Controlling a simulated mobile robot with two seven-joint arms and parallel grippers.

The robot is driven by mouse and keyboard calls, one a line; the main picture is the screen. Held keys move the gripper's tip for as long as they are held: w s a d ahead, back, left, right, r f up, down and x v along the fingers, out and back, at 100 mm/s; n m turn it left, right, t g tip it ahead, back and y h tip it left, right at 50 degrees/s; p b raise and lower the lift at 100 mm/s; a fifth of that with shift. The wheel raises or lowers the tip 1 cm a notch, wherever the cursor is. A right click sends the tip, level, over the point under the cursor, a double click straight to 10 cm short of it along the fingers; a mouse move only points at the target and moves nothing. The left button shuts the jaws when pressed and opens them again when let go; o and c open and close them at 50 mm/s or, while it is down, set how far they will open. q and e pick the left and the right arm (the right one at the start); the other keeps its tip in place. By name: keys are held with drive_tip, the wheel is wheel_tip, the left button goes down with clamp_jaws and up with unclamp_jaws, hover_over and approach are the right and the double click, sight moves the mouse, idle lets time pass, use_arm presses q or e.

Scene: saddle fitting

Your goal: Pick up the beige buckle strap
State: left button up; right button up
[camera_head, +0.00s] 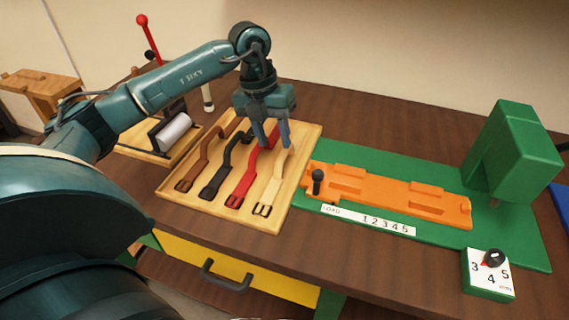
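The beige buckle strap (277,181) lies on a wooden tray (215,208), rightmost in a row with red, black and brown straps. Its buckle end faces the tray's front edge. My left gripper (273,147) points down over the far end of the red and beige straps. Its two fingers are apart, with nothing seen held between them. The right finger overlaps the far end of the beige strap in the picture, and I cannot tell whether it touches. My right gripper is not in view.
The red strap (244,183), black strap (215,178) and brown strap (192,172) lie close by on the left. An orange fixture (390,197) on a green base stands right of the tray. A green block-shaped machine (512,155) stands farther right. A roller stand (170,132) is behind left.

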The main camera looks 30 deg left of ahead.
sight(280, 156)
use_arm(q)
drive_tip(key=f, duration=0.4)
drive_tip(key=w+d+f, duration=0.1)
drive_tip(key=f, duration=0.2)
drive_tip(key=shift+w+d+f+p, duration=0.1)
drive_tip(key=shift+p, duration=0.3)
drive_tip(key=shift+c, duration=0.2)
clamp_jaws()
